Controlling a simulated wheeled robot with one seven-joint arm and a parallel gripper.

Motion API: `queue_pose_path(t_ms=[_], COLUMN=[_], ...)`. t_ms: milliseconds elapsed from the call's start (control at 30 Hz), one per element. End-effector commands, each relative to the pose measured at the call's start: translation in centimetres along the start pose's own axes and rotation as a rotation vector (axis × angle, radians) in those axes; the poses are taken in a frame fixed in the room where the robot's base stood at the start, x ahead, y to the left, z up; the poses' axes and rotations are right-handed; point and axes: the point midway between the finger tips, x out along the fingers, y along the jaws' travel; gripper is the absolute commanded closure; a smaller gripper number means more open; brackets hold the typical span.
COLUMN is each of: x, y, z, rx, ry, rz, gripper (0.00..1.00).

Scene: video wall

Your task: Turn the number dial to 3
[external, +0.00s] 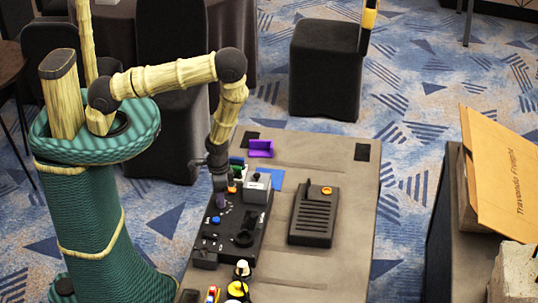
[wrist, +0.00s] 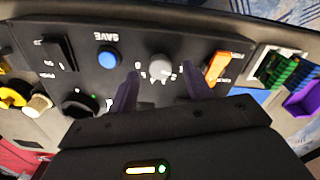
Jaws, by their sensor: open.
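The number dial is a small grey knob (wrist: 159,67) with white digits around it, on a black control panel (wrist: 200,45) in the wrist view. The digits appear upside down and are too small to read surely, so I cannot tell its setting. My gripper (wrist: 160,90) is open, with one dark finger on each side just short of the knob; whether either finger touches it I cannot tell. In the external view my gripper (external: 221,197) points down over the black panel (external: 228,238), and it hides the dial there.
On the panel, a blue SAVE button (wrist: 109,57) and an orange switch (wrist: 217,68) flank the dial. A black rotary knob (wrist: 80,105) is nearby. A grey box (external: 257,189) stands behind the panel, and a black slotted device (external: 314,214) lies right.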

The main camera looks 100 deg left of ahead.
Motion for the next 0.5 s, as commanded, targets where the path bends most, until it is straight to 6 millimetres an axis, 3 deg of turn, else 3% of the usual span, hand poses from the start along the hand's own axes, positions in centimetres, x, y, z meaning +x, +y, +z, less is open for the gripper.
queue_pose_path(t_ms=[200, 500], x=[1.5, 1.6], y=[0.0, 0.0], z=[0.1, 0.0], rx=[0.000, 0.000], ry=[-0.001, 0.000], rz=[-0.001, 0.000], gripper=[0.50, 0.52])
